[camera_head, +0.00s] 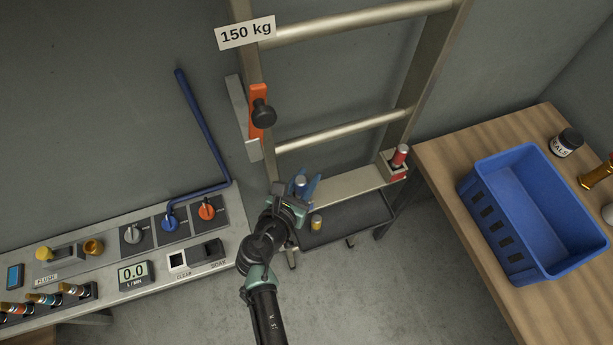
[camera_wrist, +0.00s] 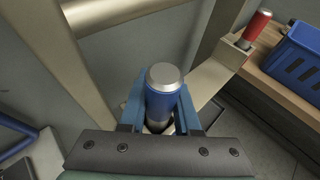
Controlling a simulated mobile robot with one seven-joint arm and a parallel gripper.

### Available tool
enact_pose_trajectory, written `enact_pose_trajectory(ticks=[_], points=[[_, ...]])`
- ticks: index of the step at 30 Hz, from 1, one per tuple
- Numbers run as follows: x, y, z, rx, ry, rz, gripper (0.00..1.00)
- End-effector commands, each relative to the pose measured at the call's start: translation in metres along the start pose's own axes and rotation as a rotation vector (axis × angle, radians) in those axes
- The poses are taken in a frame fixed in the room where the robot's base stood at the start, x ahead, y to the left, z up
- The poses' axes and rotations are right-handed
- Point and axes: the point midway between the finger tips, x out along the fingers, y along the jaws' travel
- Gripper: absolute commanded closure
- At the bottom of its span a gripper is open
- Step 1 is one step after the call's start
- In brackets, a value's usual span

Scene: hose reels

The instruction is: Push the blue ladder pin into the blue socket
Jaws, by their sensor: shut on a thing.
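The blue ladder pin (camera_wrist: 160,100) has a silver top and a blue body and stands roughly upright. My gripper (camera_wrist: 160,88) is shut on it, with one blue finger on each side. In the head view my gripper (camera_head: 301,186) is at the left end of the ladder's lowest flat step, and the silver top of the pin shows between the fingers. The blue socket cannot be made out; the pin and gripper cover the place below. I cannot tell how deep the pin sits.
A red pin (camera_head: 399,156) stands at the step's right end. A yellow-topped piece (camera_head: 316,222) is close below my gripper. An orange latch with a black knob (camera_head: 263,112) is on the left rail. A control panel (camera_head: 150,262) lies left; a blue crate (camera_head: 483,222) stands on the right table.

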Motion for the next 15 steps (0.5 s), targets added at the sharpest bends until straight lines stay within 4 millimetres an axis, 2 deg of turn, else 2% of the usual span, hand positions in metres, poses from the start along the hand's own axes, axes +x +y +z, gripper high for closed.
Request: enact_pose_trajectory(ticks=[6, 7, 12, 15], points=[[0.0026, 0.0003, -0.0056, 0.0, -0.001, 0.001, 1.0], [0.0023, 0.0003, -0.0047, 0.001, -0.001, 0.001, 0.66], [0.0021, 0.0002, -0.0043, 0.0, -0.001, 0.0, 0.35], [0.002, 0.0002, -0.0044, 0.0, 0.0, 0.0, 0.34]])
